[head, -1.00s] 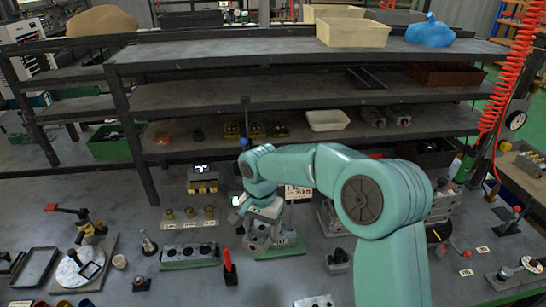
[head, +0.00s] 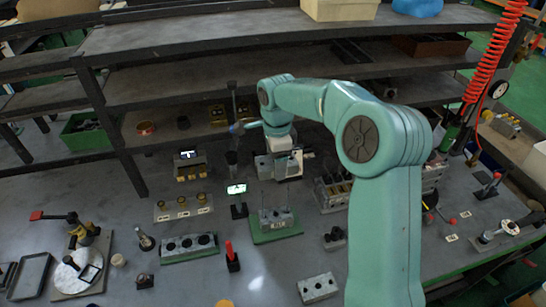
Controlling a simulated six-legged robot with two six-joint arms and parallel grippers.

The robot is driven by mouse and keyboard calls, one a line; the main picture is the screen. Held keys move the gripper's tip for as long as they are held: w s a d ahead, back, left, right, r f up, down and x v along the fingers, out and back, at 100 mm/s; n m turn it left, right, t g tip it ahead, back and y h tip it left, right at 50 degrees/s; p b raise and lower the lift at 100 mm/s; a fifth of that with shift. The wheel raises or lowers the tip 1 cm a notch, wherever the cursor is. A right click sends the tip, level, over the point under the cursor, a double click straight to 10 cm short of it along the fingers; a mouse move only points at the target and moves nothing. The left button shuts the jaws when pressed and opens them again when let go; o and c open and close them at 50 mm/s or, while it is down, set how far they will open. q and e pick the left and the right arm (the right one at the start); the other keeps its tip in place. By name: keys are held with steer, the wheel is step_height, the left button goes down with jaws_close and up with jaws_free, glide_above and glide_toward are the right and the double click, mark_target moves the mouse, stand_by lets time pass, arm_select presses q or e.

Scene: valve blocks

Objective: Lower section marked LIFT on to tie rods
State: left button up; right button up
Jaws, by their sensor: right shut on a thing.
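My right gripper (head: 280,158) hangs from the teal arm at the centre of the head view. It is shut on a grey block section (head: 289,165), partly hidden by the gripper. No LIFT marking is readable on it. The held section is above and behind a grey valve block (head: 273,221) on a green base plate, clearly apart from it in the picture. Thin upright rods (head: 263,202) show on that block. My left gripper is not in view.
A small lit display on a stand (head: 237,190) is just left of the valve block. A row block with dark holes (head: 190,243) and a red-handled tool (head: 231,254) stand at front left. Shelves (head: 190,92) rise behind.

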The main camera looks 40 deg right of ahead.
steer(key=shift+s+a+r, duration=0.1)
steer(key=shift+r, duration=0.05)
steer(key=shift+w+f, duration=0.2)
steer(key=shift+w, duration=0.05)
steer(key=shift+s+f+b, duration=0.1)
steer(key=shift+f+b, duration=0.25)
steer(key=shift+b, duration=0.05)
step_height(320, 180, down, 3)
steer(key=b, duration=0.2)
steer(key=shift+f+b, duration=0.2)
steer(key=shift+b, duration=0.1)
steer(key=shift+f+b, duration=0.55)
steer(key=shift+f, duration=0.3)
steer(key=shift+r, duration=0.1)
steer(key=shift+f+b, duration=4.1)
steer(key=shift+f, duration=1.2)
